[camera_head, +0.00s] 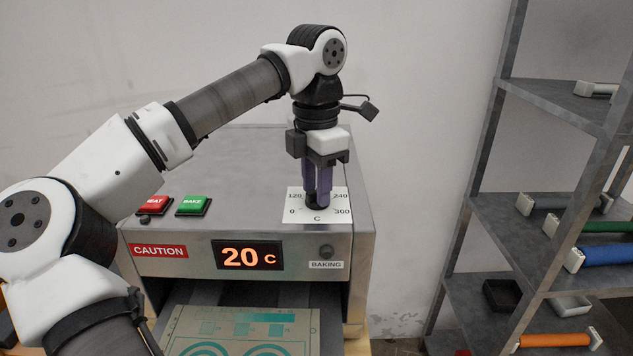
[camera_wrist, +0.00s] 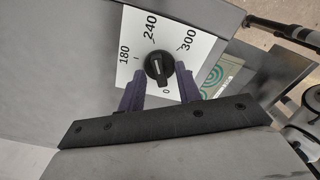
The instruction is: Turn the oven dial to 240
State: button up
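The black oven dial (camera_head: 316,207) sits on a white scale card (camera_head: 333,213) on top of the steel oven. In the wrist view the round dial (camera_wrist: 159,67) has a raised grip bar with a white line, roughly along the 0 side; its exact setting is hard to tell. The numbers 180, 240, 300 and 0 show there on the card (camera_wrist: 187,64). The oven display (camera_head: 248,256) reads 20 C. My gripper (camera_head: 318,200) points straight down at the dial. Its purple fingers (camera_wrist: 158,80) are apart, one on each side of the dial, with visible gaps.
A red HEAT button (camera_head: 153,206) and a green BAKE button (camera_head: 193,206) are left of the card. A patterned plate (camera_head: 240,335) lies in front below the display. A grey shelf (camera_head: 541,205) with colored rolls stands at the right.

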jog(key=shift+r, duration=0.1)
notch_tip(320, 180, up, 14)
jog(key=p, duration=0.3)
jog(key=shift+f+p, duration=0.2)
jog(key=shift+p, duration=0.2)
